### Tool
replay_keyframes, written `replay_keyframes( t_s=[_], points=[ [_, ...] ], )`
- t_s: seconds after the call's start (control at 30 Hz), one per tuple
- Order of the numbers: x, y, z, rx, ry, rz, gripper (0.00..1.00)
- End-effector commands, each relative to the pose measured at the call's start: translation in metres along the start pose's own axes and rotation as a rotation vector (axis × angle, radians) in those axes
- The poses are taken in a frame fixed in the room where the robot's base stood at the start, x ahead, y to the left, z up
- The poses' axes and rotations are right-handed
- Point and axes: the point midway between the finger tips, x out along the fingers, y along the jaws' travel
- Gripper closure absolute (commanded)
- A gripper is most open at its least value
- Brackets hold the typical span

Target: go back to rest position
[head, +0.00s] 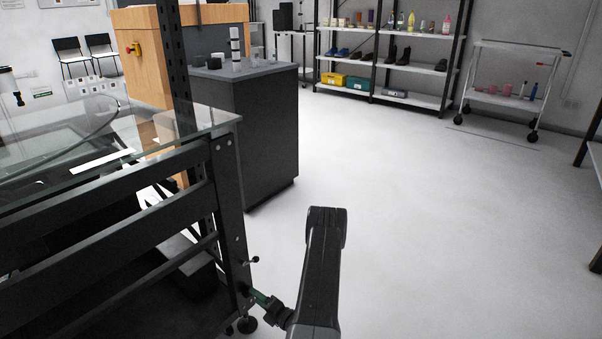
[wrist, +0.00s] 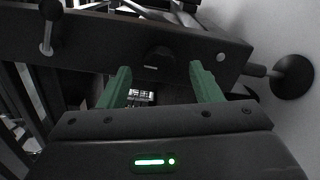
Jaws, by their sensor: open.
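My gripper (wrist: 160,85) shows in the wrist view with its two green fingers spread apart and nothing between them. Its fingers point at the dark frame leg (wrist: 175,48) of the glass-topped table, very close to it; I cannot tell whether they touch. In the head view my gripper (head: 256,294) is low, beside the lower part of that leg (head: 231,200), with one green finger showing. My arm rises from the bottom of the head view.
The glass tabletop (head: 170,125) on its black frame fills the left. A dark grey cabinet (head: 255,130) stands behind it. A shelf rack (head: 385,60) and a white trolley (head: 513,80) stand at the back. The floor (head: 440,220) to the right is clear.

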Motion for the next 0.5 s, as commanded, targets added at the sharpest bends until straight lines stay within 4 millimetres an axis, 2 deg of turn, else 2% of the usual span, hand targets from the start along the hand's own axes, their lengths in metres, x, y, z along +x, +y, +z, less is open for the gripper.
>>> replay_keyframes(
  t_s=[0.1, 0.2, 0.5],
  points=[
    [0.018, -0.001, -0.001, -0.003, 0.002, 0.002, 0.42],
    [0.026, -0.001, -0.001, -0.001, 0.001, 0.001, 0.42],
    [0.031, 0.0, 0.0, -0.01, 0.0, 0.0, 0.42]
  ],
)
